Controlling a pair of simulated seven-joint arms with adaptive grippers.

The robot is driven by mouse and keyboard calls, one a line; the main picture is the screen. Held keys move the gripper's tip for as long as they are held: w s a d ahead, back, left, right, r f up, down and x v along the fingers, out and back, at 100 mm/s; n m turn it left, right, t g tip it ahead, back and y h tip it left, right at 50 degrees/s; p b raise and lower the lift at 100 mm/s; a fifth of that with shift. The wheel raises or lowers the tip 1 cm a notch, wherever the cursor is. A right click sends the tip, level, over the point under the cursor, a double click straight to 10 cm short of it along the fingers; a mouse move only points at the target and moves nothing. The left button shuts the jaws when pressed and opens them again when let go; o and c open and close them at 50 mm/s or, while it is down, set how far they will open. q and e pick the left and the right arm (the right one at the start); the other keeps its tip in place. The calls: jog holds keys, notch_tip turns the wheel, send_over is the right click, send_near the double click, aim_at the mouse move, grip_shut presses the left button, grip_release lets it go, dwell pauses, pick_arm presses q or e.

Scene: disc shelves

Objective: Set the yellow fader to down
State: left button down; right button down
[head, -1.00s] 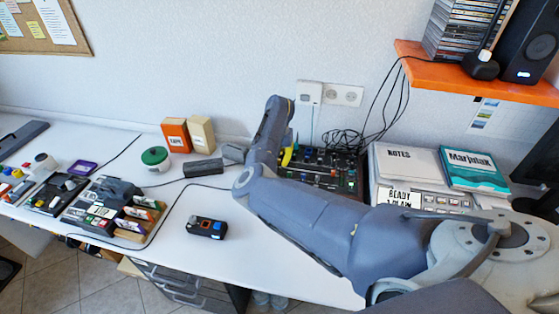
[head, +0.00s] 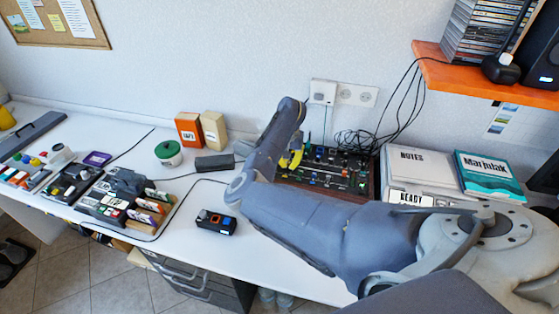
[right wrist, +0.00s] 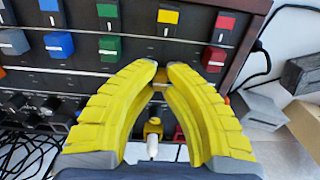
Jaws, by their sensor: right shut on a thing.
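The mixing desk (head: 328,168) stands against the wall with several coloured caps on it. My right gripper (head: 295,159) reaches down to its left part. In the right wrist view my right gripper's (right wrist: 162,70) yellow fingers are shut at the tips on a small yellowish piece, seemingly the yellow fader (right wrist: 160,86), mostly hidden by them. Another yellow cap (right wrist: 168,17) is beyond the tips. A yellow part (right wrist: 153,128) with a white tip shows between the fingers, nearer the camera. My left gripper is not in view.
A green cap (right wrist: 108,48) and a red cap (right wrist: 213,58) flank the fingertips closely. Loose cables (head: 360,140) hang behind the desk.

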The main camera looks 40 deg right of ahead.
aim_at(289, 163)
jog(key=shift+a, duration=0.15)
jog(key=c, duration=1.4)
grip_release()
notch_tip(289, 163, up, 12)
jog(key=shift+r, duration=0.1)
